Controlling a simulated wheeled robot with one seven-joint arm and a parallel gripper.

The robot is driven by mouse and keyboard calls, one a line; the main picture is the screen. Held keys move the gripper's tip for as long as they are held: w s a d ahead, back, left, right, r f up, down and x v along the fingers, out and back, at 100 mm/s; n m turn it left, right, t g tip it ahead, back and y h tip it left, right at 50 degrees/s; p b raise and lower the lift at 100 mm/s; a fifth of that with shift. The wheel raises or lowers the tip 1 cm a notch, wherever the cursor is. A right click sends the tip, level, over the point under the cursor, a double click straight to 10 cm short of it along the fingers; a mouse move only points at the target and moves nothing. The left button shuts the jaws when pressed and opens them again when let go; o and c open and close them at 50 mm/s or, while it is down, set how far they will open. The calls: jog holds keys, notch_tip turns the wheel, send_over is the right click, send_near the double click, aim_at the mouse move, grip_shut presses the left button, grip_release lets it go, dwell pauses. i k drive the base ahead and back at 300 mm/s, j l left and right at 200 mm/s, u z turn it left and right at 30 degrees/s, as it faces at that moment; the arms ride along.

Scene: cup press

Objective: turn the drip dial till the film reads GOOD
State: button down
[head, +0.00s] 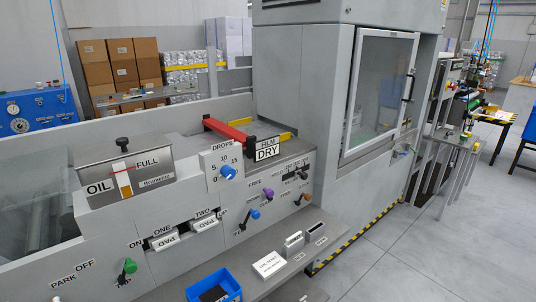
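The drip dial (229,172) is a blue knob on a white plate marked DROPS, with the numbers 0, 5, 10 and 15 around it. It is on the front of the grey machine, left of centre. I cannot tell which number it points at. The film sign (267,152), just right of the dial, reads DRY. My gripper is not in view, and nothing touches the dial.
An oil box (125,175) with a FULL mark stands left of the dial. A blue bin (214,287) sits on the front ledge.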

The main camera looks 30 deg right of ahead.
aim_at(227, 171)
jog(key=i+j+z, duration=0.25)
jog(key=i+z, duration=0.15)
jog(key=i+j+z, duration=0.4)
